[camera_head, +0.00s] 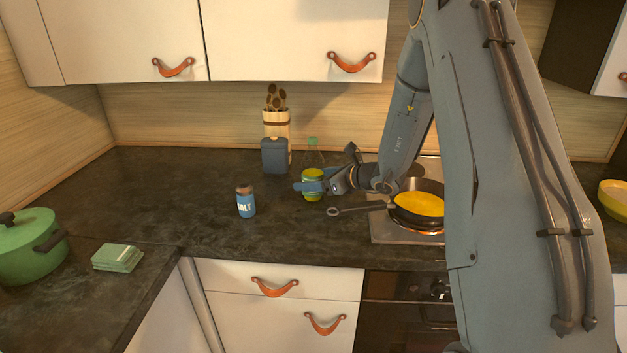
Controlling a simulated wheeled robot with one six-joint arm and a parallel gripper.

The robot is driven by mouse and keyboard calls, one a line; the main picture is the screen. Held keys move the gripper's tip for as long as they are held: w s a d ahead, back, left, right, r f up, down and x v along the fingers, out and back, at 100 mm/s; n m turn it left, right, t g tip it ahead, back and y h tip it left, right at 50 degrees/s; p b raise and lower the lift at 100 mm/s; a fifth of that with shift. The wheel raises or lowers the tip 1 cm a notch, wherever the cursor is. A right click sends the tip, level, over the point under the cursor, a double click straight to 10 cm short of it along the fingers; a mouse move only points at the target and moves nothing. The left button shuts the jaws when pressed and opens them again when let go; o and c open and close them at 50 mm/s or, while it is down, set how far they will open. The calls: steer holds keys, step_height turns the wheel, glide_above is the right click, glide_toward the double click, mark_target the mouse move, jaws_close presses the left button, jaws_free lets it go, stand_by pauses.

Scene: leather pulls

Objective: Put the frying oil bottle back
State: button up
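The frying oil bottle (313,158) is clear with a green cap and a yellow-green lower part. It appears upright on the dark counter, left of the stove, just right of a dark blue container. My gripper (312,184) reaches in from the right at the bottle's lower half. One blue finger crosses in front of the bottle, and the other seems to be behind it, mostly hidden. I cannot tell whether the fingers press on the bottle or stand slightly apart from it.
A frying pan (418,206) with yellow contents sits on the stove (388,233), its handle pointing left towards the bottle. A salt shaker (246,203), the blue container (274,156) and a utensil holder (277,124) stand nearby. A green pot (28,248) and green cloths (117,258) are left.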

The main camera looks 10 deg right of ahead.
steer(key=shift+r, duration=0.25)
steer(key=b+v, duration=0.3)
steer(key=v, duration=0.9)
steer(key=shift+f, duration=0.15)
